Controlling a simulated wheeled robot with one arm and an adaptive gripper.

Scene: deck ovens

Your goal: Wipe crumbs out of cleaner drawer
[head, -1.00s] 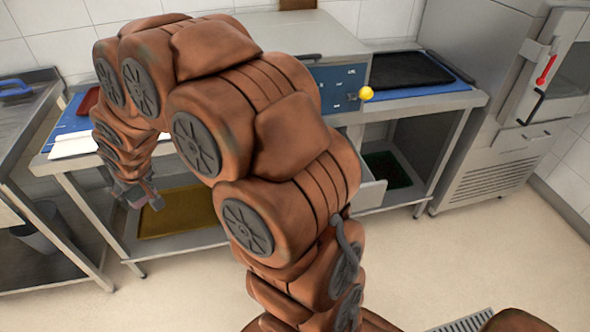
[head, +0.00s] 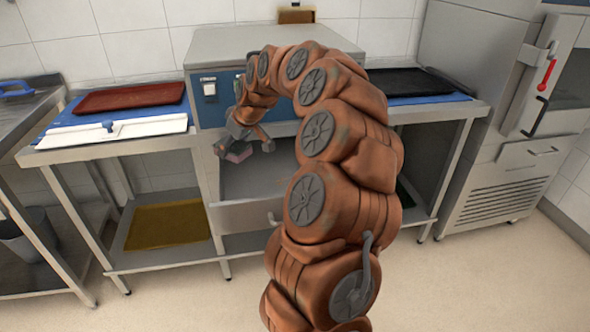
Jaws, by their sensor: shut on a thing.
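The cleaner drawer (head: 248,215) is pulled out below the blue-fronted machine (head: 209,110). Its pale inside floor shows partly, and my arm covers its right part. My gripper (head: 241,147) is over the drawer's back left part. It is shut on a small pink pad (head: 238,154), which looks like a sponge or cloth. I cannot tell whether the pad touches the drawer floor. No crumbs can be made out clearly at this size.
A red tray (head: 130,97) and a white flat panel (head: 75,134) lie on the left counter. A black tray (head: 410,81) lies at the right. A yellow tray (head: 170,224) is on the lower shelf. A grey bin (head: 38,240) stands at far left. A tall steel cabinet (head: 490,150) stands right.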

